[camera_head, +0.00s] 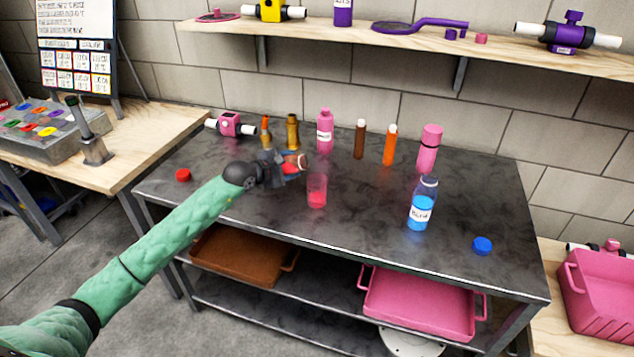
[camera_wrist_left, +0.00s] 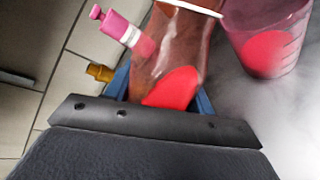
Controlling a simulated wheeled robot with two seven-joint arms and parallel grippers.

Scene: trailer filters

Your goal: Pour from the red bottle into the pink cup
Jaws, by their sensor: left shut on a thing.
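The red bottle (camera_head: 298,161) is in my left gripper (camera_head: 283,165), which is shut around it above the dark table. It is tipped nearly onto its side, its open end pointing right. In the left wrist view the bottle (camera_wrist_left: 185,45) is clear, with red liquid (camera_wrist_left: 172,90) lying along one side and a pale rim at its mouth. The pink cup (camera_head: 317,190) stands upright on the table, just right of and below the bottle mouth. The cup (camera_wrist_left: 268,40) holds some red liquid in the wrist view. I see no stream between them. My right gripper is out of view.
A blue-liquid bottle (camera_head: 421,206) stands right of the cup, with a blue cap (camera_head: 482,245) nearby. A red cap (camera_head: 183,175) lies at the left. Several bottles, including a pink one (camera_head: 325,131), line the table's back. The front middle is clear.

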